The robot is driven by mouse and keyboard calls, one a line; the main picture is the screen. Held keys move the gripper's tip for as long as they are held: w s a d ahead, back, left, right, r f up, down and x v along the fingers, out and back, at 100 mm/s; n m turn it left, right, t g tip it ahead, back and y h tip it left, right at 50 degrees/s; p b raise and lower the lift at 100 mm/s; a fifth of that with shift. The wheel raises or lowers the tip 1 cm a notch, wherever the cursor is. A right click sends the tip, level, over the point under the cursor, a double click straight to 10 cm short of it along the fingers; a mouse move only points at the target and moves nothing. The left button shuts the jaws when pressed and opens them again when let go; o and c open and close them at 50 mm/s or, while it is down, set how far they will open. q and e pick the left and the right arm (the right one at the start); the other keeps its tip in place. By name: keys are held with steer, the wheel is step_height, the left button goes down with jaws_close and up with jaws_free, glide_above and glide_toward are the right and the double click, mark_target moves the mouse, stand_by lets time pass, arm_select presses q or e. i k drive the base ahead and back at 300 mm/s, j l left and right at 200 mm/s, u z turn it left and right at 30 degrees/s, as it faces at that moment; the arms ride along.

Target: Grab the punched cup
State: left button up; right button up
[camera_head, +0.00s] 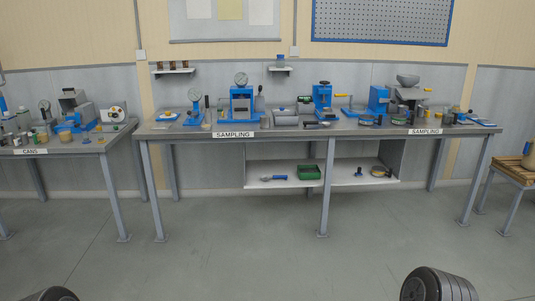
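I cannot pick out the punched cup with certainty; the small items on the tables are too far away to tell apart. Several small cups and cans stand on the long grey sampling table (280,132) and on the left table (70,146). Dark rounded parts, probably mine, show at the bottom edge of the head view, but no gripper fingers are in view.
Blue-and-grey presses (241,103) and a hopper machine (408,90) stand on the sampling table. A shelf below holds a green tray (309,172). A wooden-topped stand (508,172) is at right. The floor (240,245) in front is clear.

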mark_target(265, 119)
steer(key=i+l+z, duration=0.35)
steer(key=i, duration=0.45)
steer(key=i+z, duration=0.35)
steer(key=i, duration=0.5)
steer(key=i+u, duration=0.1)
steer(key=i, duration=0.35)
steer(key=i+l+u, duration=0.1)
steer(key=i, duration=0.4)
steer(key=i+l+u, duration=0.1)
steer(key=i, duration=0.35)
steer(key=i+l+u, duration=0.1)
steer(key=i, duration=0.35)
steer(key=i+l+u, duration=0.1)
steer(key=i+l, duration=0.15)
steer(key=i, duration=0.2)
steer(key=i+l+u, duration=0.1)
steer(key=i, duration=0.35)
steer(key=l, duration=0.1)
